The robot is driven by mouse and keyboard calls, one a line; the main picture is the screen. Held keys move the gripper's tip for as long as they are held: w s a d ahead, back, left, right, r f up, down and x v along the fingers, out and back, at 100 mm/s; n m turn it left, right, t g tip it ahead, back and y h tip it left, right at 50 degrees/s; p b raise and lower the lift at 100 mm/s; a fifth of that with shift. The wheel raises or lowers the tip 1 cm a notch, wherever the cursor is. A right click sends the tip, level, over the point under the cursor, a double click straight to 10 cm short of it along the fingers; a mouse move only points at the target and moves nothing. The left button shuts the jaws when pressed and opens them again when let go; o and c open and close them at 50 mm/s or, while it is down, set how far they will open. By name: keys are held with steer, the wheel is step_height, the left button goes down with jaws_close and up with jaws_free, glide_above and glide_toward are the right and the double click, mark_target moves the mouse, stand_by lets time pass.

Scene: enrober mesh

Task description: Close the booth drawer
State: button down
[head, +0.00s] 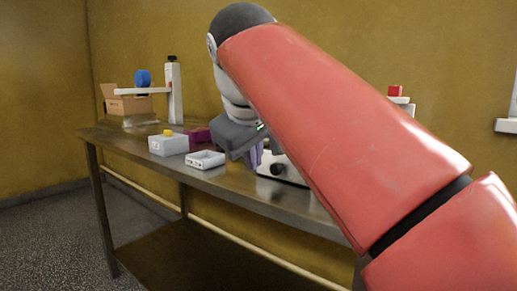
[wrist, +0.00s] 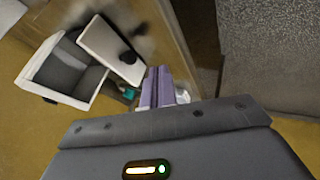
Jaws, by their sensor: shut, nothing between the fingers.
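In the wrist view a white box-shaped booth (wrist: 38,72) with a grey interior stands on the table. A white panel with a dark round knob (wrist: 113,45) juts from its side towards the table's edge; it looks like the drawer, but I cannot tell how far out it is. In the head view part of the white body with the dark knob (head: 279,169) shows, mostly hidden behind my arm. My gripper (wrist: 160,76) has its purple fingers together and empty, beside the panel on the table-edge side. In the head view the gripper (head: 256,157) points down over the table.
The floor (head: 50,228) at the left is clear.

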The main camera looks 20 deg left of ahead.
steer(key=b+x, duration=0.1)
steer(key=x, duration=0.3)
steer(key=shift+f, duration=0.15)
steer(key=shift+w+d+r+p, duration=0.1)
steer(key=shift+w+d+p, duration=0.15)
steer(key=shift+w, duration=0.3)
steer(key=shift+w+d+r+p, duration=0.1)
steer(key=shift+w+d, duration=0.25)
steer(key=shift+w, duration=0.2)
steer(key=shift+w+d, duration=0.25)
steer(key=shift+w, duration=0.4)
